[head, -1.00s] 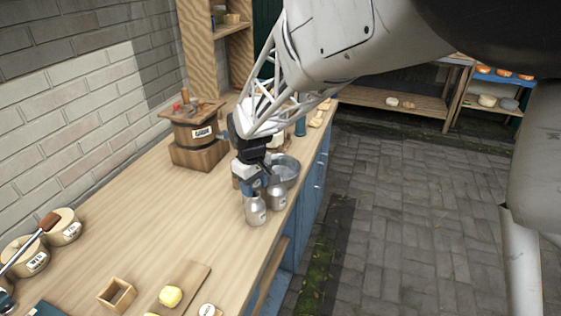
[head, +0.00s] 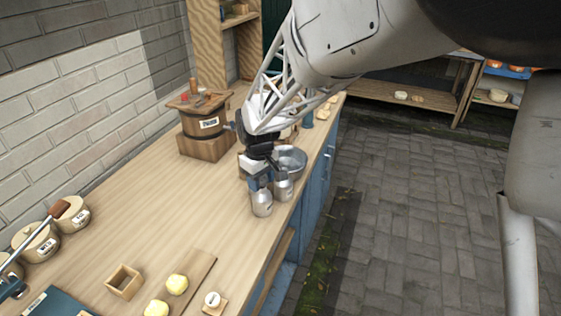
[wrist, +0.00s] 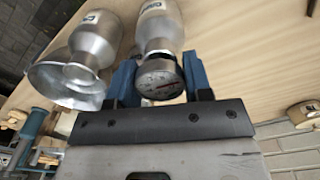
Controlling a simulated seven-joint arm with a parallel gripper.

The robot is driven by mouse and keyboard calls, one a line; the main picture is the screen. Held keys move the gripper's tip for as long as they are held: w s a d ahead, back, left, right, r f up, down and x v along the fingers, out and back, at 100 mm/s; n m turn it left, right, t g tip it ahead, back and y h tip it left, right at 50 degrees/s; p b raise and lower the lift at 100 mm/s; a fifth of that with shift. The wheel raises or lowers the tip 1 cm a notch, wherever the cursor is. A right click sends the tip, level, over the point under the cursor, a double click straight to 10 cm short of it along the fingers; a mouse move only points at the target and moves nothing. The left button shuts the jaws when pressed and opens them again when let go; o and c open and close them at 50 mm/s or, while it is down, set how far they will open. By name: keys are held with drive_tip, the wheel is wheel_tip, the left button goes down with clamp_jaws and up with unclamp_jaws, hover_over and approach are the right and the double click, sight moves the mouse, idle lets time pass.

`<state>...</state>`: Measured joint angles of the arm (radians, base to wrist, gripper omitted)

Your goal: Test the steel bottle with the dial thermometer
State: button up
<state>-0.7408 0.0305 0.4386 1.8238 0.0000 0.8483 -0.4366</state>
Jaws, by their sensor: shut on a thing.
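My gripper (wrist: 160,80) is shut on the dial thermometer (wrist: 160,82), with its round face between the blue fingers. In the wrist view the dial sits right at the neck of one steel bottle (wrist: 160,28). The stem is hidden, so I cannot tell how deep it is in the mouth. A second steel bottle (wrist: 93,48) stands beside it, with no finger on it. In the head view my gripper (head: 262,184) is over the nearer steel bottle (head: 262,204); the other bottle (head: 284,190) stands just behind. Both are upright.
A metal bowl (head: 291,158) stands behind the bottles, near the counter's right edge. A wooden churn (head: 205,124) stands on a block further back. Lidded crocks (head: 72,214), a small wooden box (head: 124,281) and yellow lumps (head: 177,284) are nearer. The middle counter is clear.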

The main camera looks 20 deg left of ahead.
drive_tip(key=shift+f, duration=0.65)
idle(0.8)
drive_tip(key=o, duration=0.9)
drive_tip(key=shift+c, duration=0.2)
drive_tip(key=c, duration=0.4)
drive_tip(key=shift+r, duration=0.15)
drive_tip(key=shift+r, duration=2.4)
drive_tip(key=o, duration=0.9)
drive_tip(key=shift+c, duration=0.2)
